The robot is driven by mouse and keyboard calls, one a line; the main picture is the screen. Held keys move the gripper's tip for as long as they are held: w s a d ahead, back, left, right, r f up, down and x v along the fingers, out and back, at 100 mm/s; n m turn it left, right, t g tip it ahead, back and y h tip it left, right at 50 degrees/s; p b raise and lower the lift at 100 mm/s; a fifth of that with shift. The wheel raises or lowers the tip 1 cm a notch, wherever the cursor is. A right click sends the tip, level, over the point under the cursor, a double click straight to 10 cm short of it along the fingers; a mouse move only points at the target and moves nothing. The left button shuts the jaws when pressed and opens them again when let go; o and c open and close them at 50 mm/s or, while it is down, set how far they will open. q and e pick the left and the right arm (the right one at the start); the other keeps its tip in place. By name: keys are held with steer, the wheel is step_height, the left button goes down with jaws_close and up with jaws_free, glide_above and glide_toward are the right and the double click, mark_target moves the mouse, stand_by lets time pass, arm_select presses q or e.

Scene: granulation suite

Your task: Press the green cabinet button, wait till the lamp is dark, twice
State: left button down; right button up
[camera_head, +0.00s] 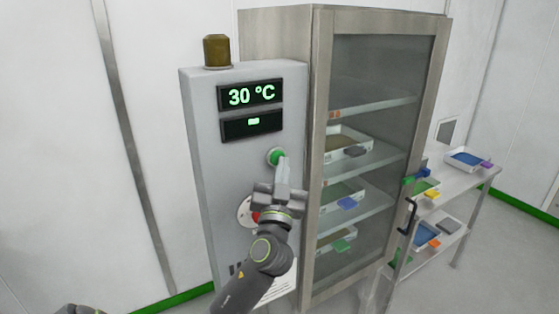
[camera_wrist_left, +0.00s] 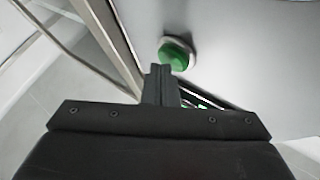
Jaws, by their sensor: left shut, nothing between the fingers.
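The green button (camera_head: 276,156) sits in a pale ring on the front of the grey control box beside the cabinet. It also shows in the left wrist view (camera_wrist_left: 176,54), just beyond my fingertips. My left gripper (camera_head: 283,166) is shut and empty, its tips at the lower right edge of the button in the head view; I cannot tell whether they touch it. The lamp (camera_head: 217,51) on top of the box is a dull brown-amber and looks dark. The upper display (camera_head: 252,95) reads 30 °C, and the lower display (camera_head: 252,124) shows a short green bar.
A red button (camera_head: 255,217) on the box is partly hidden behind my left gripper. The glass-door cabinet (camera_head: 375,20) holds trays on shelves, with a black door handle (camera_head: 408,216). A side table (camera_head: 472,181) with trays stands at the right.

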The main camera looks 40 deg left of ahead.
arm_select(q)
steer(key=shift+w+a, duration=0.1)
steer(key=shift+a, duration=0.1)
stand_by(0.5)
steer(key=shift+s+d, duration=0.35)
steer(key=shift+d, duration=0.5)
steer(key=d, duration=0.1)
steer(key=s+d, duration=0.1)
steer(key=d, duration=0.1)
steer(key=s+d+b, duration=0.1)
steer(key=shift+d, duration=0.3)
stand_by(0.4)
